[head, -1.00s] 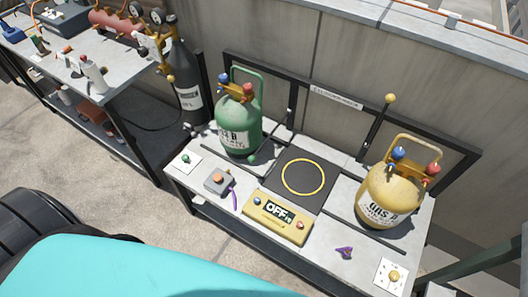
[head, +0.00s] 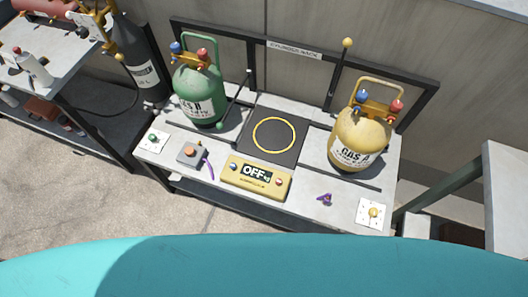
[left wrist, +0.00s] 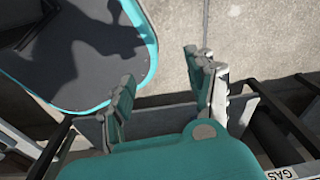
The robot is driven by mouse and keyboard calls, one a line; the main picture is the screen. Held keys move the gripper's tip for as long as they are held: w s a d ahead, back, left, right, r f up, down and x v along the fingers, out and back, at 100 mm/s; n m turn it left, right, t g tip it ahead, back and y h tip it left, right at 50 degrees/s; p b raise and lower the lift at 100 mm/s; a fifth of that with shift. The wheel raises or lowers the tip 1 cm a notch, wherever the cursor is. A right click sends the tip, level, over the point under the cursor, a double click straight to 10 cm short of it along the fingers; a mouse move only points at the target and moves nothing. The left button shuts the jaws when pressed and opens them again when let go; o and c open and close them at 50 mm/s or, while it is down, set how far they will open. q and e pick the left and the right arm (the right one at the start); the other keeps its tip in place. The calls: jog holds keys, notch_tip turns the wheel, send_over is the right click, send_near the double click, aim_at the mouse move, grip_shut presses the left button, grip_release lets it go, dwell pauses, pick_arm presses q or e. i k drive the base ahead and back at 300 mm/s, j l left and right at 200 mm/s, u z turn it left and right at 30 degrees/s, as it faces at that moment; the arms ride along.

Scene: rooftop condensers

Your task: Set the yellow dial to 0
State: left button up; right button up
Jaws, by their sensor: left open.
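The yellow dial (head: 373,212) sits on a white square plate at the front right corner of the bench, in the head view. Marks ring the dial, but they are too small to read, so its setting cannot be told. Neither gripper shows in the head view. In the left wrist view my left gripper (left wrist: 160,95) is open and empty, its two fingers well apart above the floor and a bench edge. The dial is not in the left wrist view. My right gripper is not in view.
On the bench (head: 300,205) stand a green cylinder (head: 199,95), a yellow cylinder (head: 358,140), a black pad with a yellow ring (head: 273,135) and a yellow box reading OFF (head: 256,177). A small purple item (head: 325,199) lies left of the dial. Another grey table (head: 508,190) stands at right.

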aim_at(374, 212)
jog(key=z, duration=1.6)
